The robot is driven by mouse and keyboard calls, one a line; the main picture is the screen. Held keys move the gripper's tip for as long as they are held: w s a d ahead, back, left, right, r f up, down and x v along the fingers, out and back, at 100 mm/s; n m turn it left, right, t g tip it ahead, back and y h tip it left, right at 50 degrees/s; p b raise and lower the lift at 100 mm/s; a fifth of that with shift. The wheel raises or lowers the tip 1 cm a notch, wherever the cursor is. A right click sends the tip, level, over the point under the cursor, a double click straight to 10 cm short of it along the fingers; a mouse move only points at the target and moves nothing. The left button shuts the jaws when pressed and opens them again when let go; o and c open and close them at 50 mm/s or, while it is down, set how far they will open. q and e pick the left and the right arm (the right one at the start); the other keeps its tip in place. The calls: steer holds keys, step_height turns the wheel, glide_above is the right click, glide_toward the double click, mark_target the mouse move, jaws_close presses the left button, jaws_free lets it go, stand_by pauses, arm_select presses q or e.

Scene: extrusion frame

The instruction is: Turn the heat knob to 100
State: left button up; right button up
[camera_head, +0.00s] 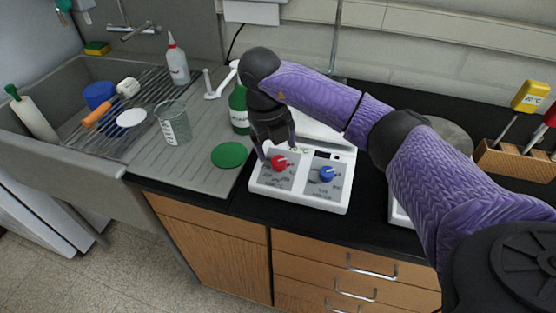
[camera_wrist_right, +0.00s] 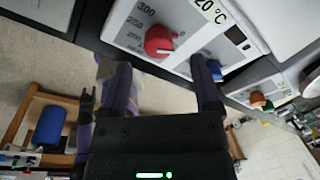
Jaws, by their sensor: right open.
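The hot plate (camera_head: 300,200) stands on the black counter, with a red knob (camera_head: 279,162) on the left of its sloped front and a blue knob (camera_head: 327,174) on the right. The red knob also shows in the right wrist view (camera_wrist_right: 158,42), beside printed numbers such as 300 and a "20 °C" label. A small white pointer shows on it. My right gripper (camera_head: 279,148) is open above and behind the red knob. In the wrist view the knob lies ahead, between the lines of the two fingers, with no visible contact.
A green bottle (camera_head: 239,108) stands close behind the hot plate's left side, and a green disc (camera_head: 229,155) lies left of it. A glass beaker (camera_head: 173,122) stands by the sink. A second device is partly hidden behind my right arm.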

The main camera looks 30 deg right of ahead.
mark_target(278, 159)
steer(key=f, duration=0.4)
steer(key=shift+d+f, duration=0.3)
steer(key=shift+f, duration=0.05)
jaws_close()
